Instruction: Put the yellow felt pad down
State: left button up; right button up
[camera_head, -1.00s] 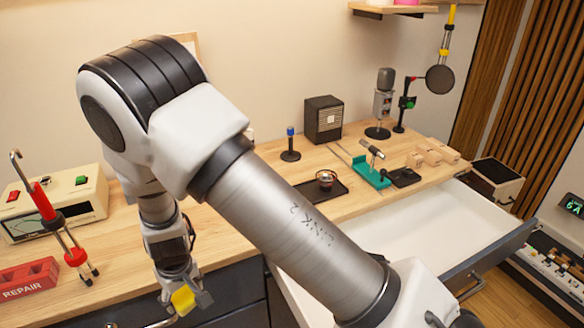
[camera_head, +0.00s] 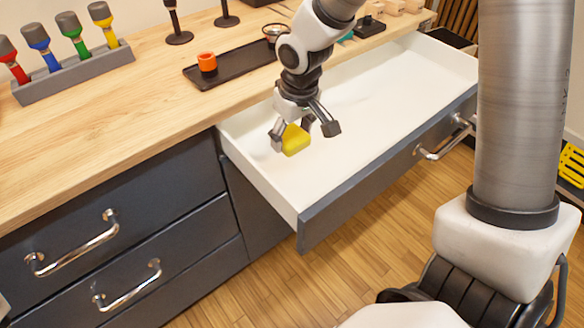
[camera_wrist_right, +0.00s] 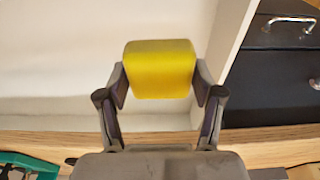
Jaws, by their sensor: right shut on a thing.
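The yellow felt pad (camera_head: 295,140) is a small yellow block held between the fingers of my right gripper (camera_head: 303,127). The pad hangs in the air over the open white drawer (camera_head: 375,90), near its left end. In the right wrist view the pad (camera_wrist_right: 160,69) sits between the two fingertips of my right gripper (camera_wrist_right: 160,88), with the white drawer interior behind it. The pad's gap above the drawer floor is hard to judge. My left gripper is in neither view.
The wooden worktop (camera_head: 130,130) runs behind the drawer. On it are a black tray (camera_head: 235,66) with an orange ring (camera_head: 207,63) and a grey rack (camera_head: 72,72) of coloured-handled tools. The drawer floor looks empty. Closed dark drawers (camera_head: 120,230) are at the left.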

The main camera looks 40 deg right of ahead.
aim_at(294, 138)
notch_tip(294, 138, down, 8)
jog(key=shift+a+f+b, duration=0.1)
jog(key=shift+b, duration=0.95)
jog(key=shift+f, duration=0.3)
jog(key=shift+w, duration=0.15)
jog(key=shift+f, duration=0.15)
jog(key=o, duration=1.3)
jog(key=shift+r, duration=0.45)
jog(key=r+p, duration=0.1)
jog(key=r, duration=0.2)
jog(key=s+r+p, duration=0.1)
jog(key=r, duration=0.3)
jog(key=s+r+p, duration=0.1)
jog(key=r, duration=0.3)
jog(key=shift+r, duration=0.25)
